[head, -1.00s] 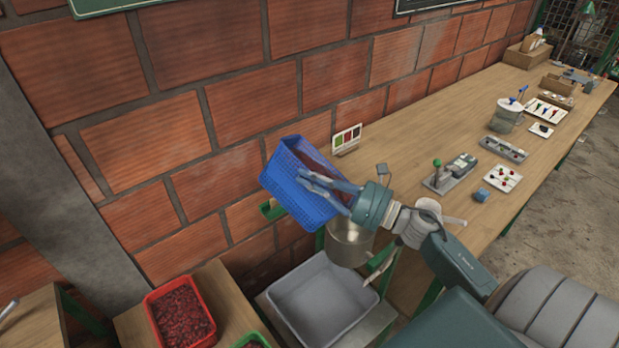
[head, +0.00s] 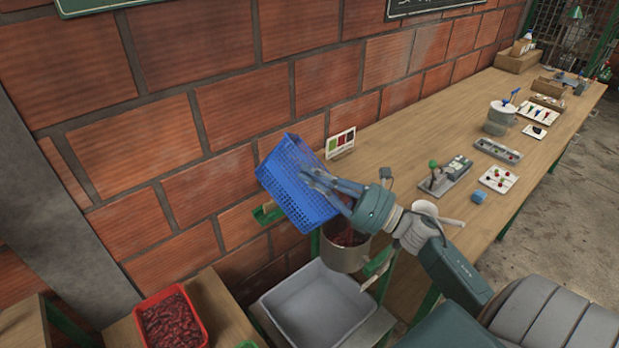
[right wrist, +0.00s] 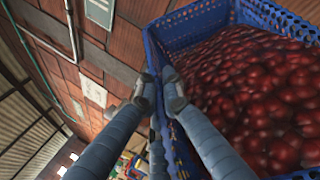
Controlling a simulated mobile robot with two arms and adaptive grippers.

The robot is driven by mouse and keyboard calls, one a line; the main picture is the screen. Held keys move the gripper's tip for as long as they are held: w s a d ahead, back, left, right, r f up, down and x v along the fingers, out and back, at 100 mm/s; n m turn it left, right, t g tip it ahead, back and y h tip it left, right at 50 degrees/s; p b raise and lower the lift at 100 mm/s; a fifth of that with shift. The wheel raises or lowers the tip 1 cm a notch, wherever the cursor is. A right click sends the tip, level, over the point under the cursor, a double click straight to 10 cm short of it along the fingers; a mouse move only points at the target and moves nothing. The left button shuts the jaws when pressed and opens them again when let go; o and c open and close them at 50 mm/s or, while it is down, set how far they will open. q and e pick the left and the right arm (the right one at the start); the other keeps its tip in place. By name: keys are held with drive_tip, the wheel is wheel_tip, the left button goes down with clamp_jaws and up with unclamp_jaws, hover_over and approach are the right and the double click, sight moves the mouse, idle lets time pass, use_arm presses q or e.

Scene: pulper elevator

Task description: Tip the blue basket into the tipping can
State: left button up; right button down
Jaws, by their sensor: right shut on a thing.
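The blue basket (head: 287,190) hangs tilted in front of the brick wall, above the metal tipping can (head: 345,259). My right gripper (head: 318,184) is shut on the basket's rim. In the right wrist view, the two fingers (right wrist: 159,92) pinch the basket's wall (right wrist: 190,25), and many red cherries lie inside the basket. Red cherries also show inside the can's mouth in the head view. The basket's lower edge overlaps the can's left rim in the picture; I cannot tell whether they touch. My left gripper is not in view.
A grey tray (head: 285,300) stands below the can. A red crate (head: 205,325) of dark red cherries sits on a low wooden table at the lower left. The long workbench (head: 400,165) holds a colour card (head: 340,143), small instruments and sample trays.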

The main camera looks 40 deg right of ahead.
drive_tip(key=shift+r, duration=0.25)
idle(0.4)
drive_tip(key=shift+s+d+f+m+t+b, duration=0.1)
drive_tip(key=shift+d+m+t+b, duration=0.4)
drive_tip(key=shift+b, duration=0.5)
drive_tip(key=shift+s+d+m+t+b, duration=0.25)
drive_tip(key=shift+d+m+t+b, duration=0.25)
drive_tip(key=shift+d+m+b, duration=0.25)
drive_tip(key=shift+d, duration=0.1)
drive_tip(key=shift+s+d+f+m+t+h+b, duration=0.15)
drive_tip(key=shift+d+m+t+b, duration=0.15)
drive_tip(key=shift+d+m+b, duration=0.25)
drive_tip(key=shift+s+d+f+m+t+h+b, duration=0.1)
drive_tip(key=shift+d+m+t+h+b, duration=0.2)
drive_tip(key=shift+b, duration=0.4)
drive_tip(key=shift+s+d+f+m+t+h+b, duration=0.15)
drive_tip(key=shift+d+m+t+b, duration=0.15)
drive_tip(key=shift+d+m+b, duration=0.25)
drive_tip(key=shift+a, duration=0.15)
